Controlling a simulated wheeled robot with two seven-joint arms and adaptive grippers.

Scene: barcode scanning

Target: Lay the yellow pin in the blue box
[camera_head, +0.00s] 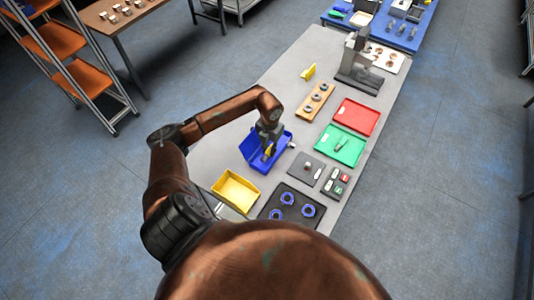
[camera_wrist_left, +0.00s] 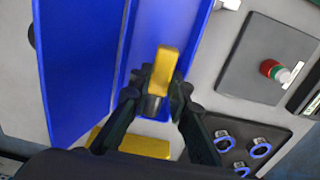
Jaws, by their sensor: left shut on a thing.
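In the left wrist view my left gripper (camera_wrist_left: 158,95) is shut on the yellow pin (camera_wrist_left: 164,72), which shows between the fingertips. The blue box (camera_wrist_left: 80,60) fills the view behind it. The pin also shows small in the head view (camera_head: 268,151), over the box's inside. I cannot tell whether it touches the box floor. My right gripper is not in view.
A yellow tray (camera_head: 235,188) and a black tray with blue rings (camera_head: 271,207) sit nearby. A green tray (camera_head: 352,153) and a red tray (camera_head: 357,117) lie to the right. A grey plate (camera_head: 297,167) stands close on the box's right.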

